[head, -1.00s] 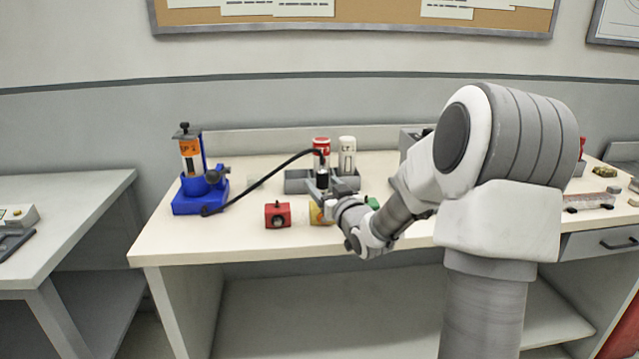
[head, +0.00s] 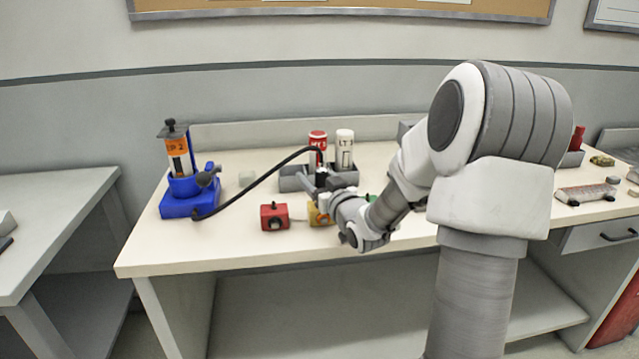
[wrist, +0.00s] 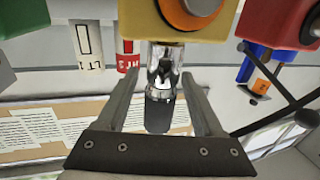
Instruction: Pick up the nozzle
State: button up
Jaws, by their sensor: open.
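The nozzle, a silver piece with a dark end, shows in the wrist view (wrist: 163,70), in front of a yellow block (wrist: 190,22). A black cylinder at the hose end (head: 321,178) stands at my gripper in the head view. My gripper (wrist: 162,78) is open, with one finger on each side of the nozzle; I cannot tell if either finger touches it. In the head view my gripper (head: 322,190) is small and partly hides the yellow block (head: 318,216). A black hose (head: 255,180) arches from the blue pump (head: 188,203) to the black cylinder.
A red block (head: 274,216) stands left of the yellow one. A green block (head: 372,198) is partly behind my arm. A grey tray (head: 291,178) holds a red-labelled bottle (head: 317,140) and a white bottle (head: 345,147). The front left of the bench (head: 190,245) is clear.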

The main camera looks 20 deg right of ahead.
grip_shut()
jog(key=shift+r, duration=0.1)
dwell(0.3)
jog(key=s+d+r+p, duration=0.5)
jog(key=s+d+r, duration=0.1)
jog(key=d+r, duration=0.4)
jog(key=shift+r+p, duration=0.4)
jog(key=shift+r, duration=0.05)
jog(key=shift+s, duration=0.2)
